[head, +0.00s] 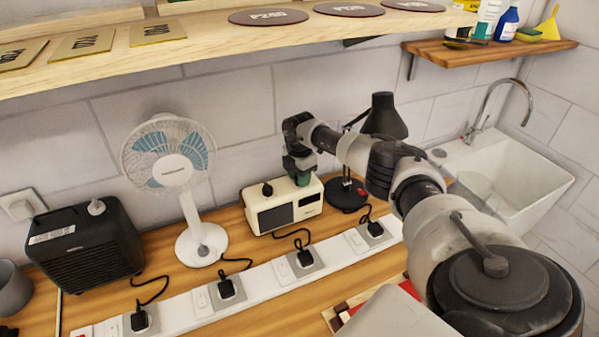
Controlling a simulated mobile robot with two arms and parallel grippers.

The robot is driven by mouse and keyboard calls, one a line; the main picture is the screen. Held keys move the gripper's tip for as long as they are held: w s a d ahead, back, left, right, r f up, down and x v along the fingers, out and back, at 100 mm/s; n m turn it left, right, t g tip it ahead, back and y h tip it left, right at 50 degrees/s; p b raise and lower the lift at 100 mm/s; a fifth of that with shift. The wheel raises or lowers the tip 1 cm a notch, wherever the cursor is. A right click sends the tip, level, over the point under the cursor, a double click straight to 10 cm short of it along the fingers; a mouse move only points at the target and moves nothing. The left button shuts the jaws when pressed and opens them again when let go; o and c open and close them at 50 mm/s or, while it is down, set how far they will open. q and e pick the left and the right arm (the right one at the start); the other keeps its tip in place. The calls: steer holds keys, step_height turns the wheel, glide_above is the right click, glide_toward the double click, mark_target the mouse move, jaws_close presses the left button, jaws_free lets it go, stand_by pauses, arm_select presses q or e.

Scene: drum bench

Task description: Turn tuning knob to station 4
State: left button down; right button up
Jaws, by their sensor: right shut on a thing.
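A cream and dark-grey radio (283,207) stands on the wooden bench against the tiled wall. A dark knob (267,189) shows on its top left. My right gripper (300,178) comes down from above onto the radio's top, right of that knob. It is shut on a part there, which looks like the tuning knob, but the gripper hides it. The station marks are too small to read. My left gripper is not in view.
A white fan (183,165) and a black heater-like box (83,245) stand left of the radio. A black lamp (384,118) stands behind my right arm. A white power strip (270,276) with plugs and cords runs in front. A shelf (220,45) hangs above.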

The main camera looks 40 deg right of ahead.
steer(key=m+p, duration=0.2)
steer(key=m, duration=0.2)
steer(key=shift+r+m, duration=0.15)
steer(key=shift+m, duration=0.25)
steer(key=shift+m+p, duration=0.95)
steer(key=shift+m, duration=0.95)
steer(key=o, duration=0.9)
steer(key=shift+o, duration=0.2)
step_height(320, 180, up, 11)
steer(key=b, duration=0.3)
steer(key=shift+f, duration=0.2)
